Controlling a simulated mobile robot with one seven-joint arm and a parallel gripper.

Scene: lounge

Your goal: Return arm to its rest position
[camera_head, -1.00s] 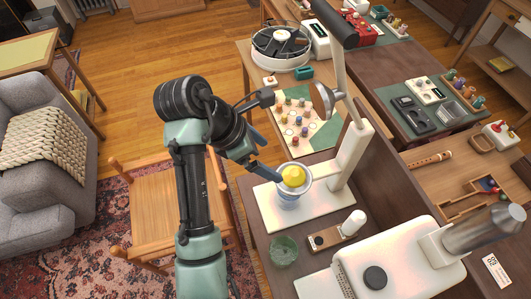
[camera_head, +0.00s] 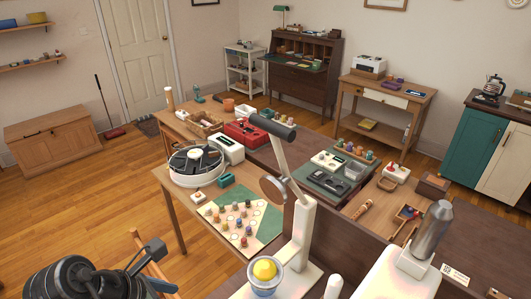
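My arm shows only at the bottom left, with its black wrist joint (camera_head: 62,279) and the gripper (camera_head: 158,268) beside it. The two fingers look spread apart, with nothing seen between them. The gripper is left of the white machine with the tall lamp-like arm (camera_head: 303,235), apart from it. A yellow ball (camera_head: 265,269) sits in a small pale cup (camera_head: 264,290) on that machine's white base. The lower part of my arm is outside the picture.
A wooden chair back (camera_head: 150,258) stands close behind my gripper. The table holds a round black-and-white carousel (camera_head: 197,165) and a board with several pegs (camera_head: 236,226). The wooden floor (camera_head: 95,190) at left is largely clear.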

